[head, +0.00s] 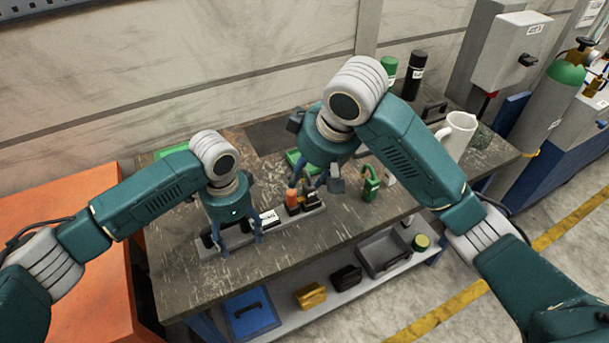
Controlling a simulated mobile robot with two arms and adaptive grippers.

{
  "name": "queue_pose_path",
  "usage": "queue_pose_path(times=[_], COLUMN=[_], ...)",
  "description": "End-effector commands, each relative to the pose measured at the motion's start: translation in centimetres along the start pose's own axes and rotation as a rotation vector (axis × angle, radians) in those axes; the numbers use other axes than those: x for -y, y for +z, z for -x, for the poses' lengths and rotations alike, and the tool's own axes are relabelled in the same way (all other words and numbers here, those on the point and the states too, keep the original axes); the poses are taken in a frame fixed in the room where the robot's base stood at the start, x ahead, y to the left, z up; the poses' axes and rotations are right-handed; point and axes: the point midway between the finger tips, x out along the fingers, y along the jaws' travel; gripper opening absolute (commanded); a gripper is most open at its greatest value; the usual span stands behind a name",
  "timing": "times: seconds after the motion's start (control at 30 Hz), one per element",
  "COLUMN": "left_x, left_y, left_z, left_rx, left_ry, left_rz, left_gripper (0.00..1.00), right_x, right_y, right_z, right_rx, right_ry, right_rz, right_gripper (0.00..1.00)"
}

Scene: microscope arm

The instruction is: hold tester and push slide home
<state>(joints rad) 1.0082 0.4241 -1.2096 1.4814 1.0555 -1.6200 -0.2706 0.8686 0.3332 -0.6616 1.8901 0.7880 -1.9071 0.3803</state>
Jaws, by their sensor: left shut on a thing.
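The tester (268,219) is a long, low grey unit with a white label, lying on the workbench. My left gripper (239,242) is shut on its left end, with one finger on each side. An orange block (292,198) and dark parts stand on the tester's right half. I cannot tell which part is the slide. My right gripper (318,183) is over that right half, its fingers spread apart around or just above the dark parts. The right hand and forearm hide some of what lies behind, and contact there is unclear.
The worn workbench (190,280) has free room at its front. A green tool (370,184) stands right of the tester, and a white jug (457,134) farther right. Green and black cans (413,75) stand at the back. An orange cabinet (90,270) is left.

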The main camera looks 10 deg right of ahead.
Motion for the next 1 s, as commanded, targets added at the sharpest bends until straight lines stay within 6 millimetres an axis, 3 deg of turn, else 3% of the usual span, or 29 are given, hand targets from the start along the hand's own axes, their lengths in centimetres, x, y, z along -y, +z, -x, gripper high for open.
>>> queue_pose_path(times=[0.23, 0.27, 0.37, 0.73, 0.87, 1.0], left_x=[0.0, 0.0, 0.0, 0.1, 0.1, 0.1], left_y=[0.2, 0.2, 0.2, 0.0, 0.0, 0.0], left_z=[0.0, 0.0, 0.0, 0.5, 2.2, 5.2], left_rx=[0.005, 0.005, 0.004, 0.001, -0.001, -0.001], left_ry=[0.000, 0.000, 0.000, -0.001, -0.003, -0.003], left_rz=[0.001, 0.001, 0.001, 0.000, -0.001, 0.000], left_gripper=[0.09, 0.69, 0.87, 0.87, 0.87, 0.87], right_x=[0.0, 0.0, 0.0, 0.0, 0.0, 0.0], right_y=[0.0, 0.0, 0.0, 0.0, 0.0, 0.0], right_z=[0.0, 0.0, 0.0, 0.0, 0.0, 0.0], right_rx=[0.000, 0.000, 0.000, 0.000, 0.000, 0.000], right_ry=[0.000, 0.000, 0.000, 0.000, 0.000, 0.000], right_rz=[0.000, 0.000, 0.000, 0.001, 0.001, 0.001], right_gripper=[0.39, 0.39, 0.39, 0.39, 0.39, 0.39])
